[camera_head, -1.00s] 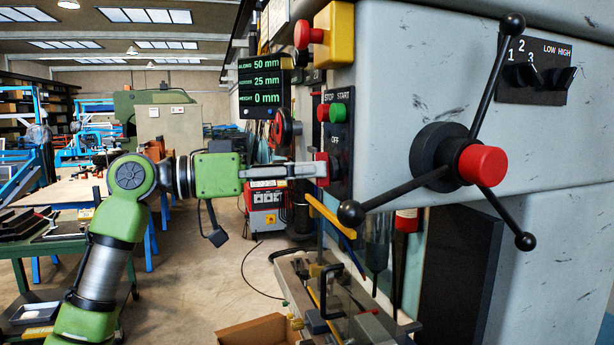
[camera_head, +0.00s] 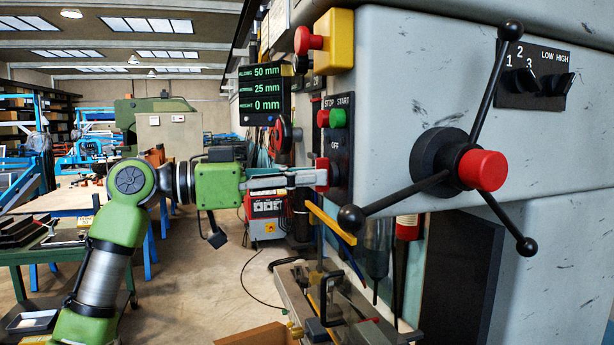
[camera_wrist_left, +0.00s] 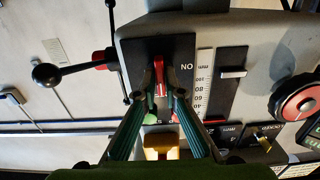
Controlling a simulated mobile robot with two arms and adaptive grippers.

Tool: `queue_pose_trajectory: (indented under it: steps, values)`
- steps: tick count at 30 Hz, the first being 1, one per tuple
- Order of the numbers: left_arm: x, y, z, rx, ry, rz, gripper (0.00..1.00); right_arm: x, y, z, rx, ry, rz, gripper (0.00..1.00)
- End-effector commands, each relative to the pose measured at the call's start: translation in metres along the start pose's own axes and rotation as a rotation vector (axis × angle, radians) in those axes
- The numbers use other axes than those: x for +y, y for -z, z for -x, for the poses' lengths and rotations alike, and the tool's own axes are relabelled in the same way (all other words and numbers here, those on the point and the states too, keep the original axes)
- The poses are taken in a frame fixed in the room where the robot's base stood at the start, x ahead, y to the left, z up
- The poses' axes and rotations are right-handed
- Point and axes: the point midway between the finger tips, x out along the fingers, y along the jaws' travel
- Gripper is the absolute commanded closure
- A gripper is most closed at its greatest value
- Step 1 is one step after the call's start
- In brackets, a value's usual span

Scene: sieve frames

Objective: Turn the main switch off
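The main switch, a red handle (camera_head: 322,175) on a black plate (camera_head: 338,190), sits below the OFF label on the machine's side. My left gripper (camera_head: 318,178) reaches it from the left, with its fingertips at the red handle. In the left wrist view the red handle (camera_wrist_left: 158,70) stands nearly upright in that picture, between the fingertips (camera_wrist_left: 160,90), which look closed on its two sides. The ON label (camera_wrist_left: 187,67) appears upside down to its right. The OFF label is hidden there by the fingers. My right gripper is not in view.
Red and green stop and start buttons (camera_head: 330,118) sit just above the switch. A yellow box with a red knob (camera_head: 330,42) is higher up. A three-spoked lever wheel (camera_head: 462,166) juts out to the right. A red handwheel (camera_head: 284,134) is behind the gripper.

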Motion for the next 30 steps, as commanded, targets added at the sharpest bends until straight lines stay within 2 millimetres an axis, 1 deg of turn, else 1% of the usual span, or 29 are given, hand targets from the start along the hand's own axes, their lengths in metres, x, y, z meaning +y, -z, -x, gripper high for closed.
queue_pose_trajectory:
  steps: [1, 2, 11, 14, 17, 24, 27, 30]
  values:
    - [0.0, -0.003, -0.001, -0.005, -0.001, 0.002, 0.76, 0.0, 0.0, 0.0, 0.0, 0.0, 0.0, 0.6]
    - [0.0, -0.003, -0.001, -0.004, -0.001, 0.002, 0.75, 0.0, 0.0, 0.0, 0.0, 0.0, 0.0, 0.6]
    - [0.0, 0.0, 0.0, 0.001, 0.0, 0.002, 0.75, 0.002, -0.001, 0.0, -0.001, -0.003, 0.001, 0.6]
    - [-0.001, 0.0, 0.005, 0.002, 0.002, 0.002, 0.75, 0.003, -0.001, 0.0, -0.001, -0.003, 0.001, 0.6]
    - [-0.001, 0.0, 0.018, 0.003, 0.003, 0.002, 0.75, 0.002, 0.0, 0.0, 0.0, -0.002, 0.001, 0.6]
    - [-0.002, -0.001, 0.07, 0.001, 0.004, 0.002, 0.75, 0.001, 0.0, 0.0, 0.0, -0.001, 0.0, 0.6]
    - [-0.001, -0.001, 0.089, 0.001, 0.004, 0.002, 0.75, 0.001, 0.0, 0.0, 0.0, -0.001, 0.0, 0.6]
    - [-0.001, -0.001, 0.104, 0.0, 0.003, 0.002, 0.75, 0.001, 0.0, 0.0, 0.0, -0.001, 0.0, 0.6]
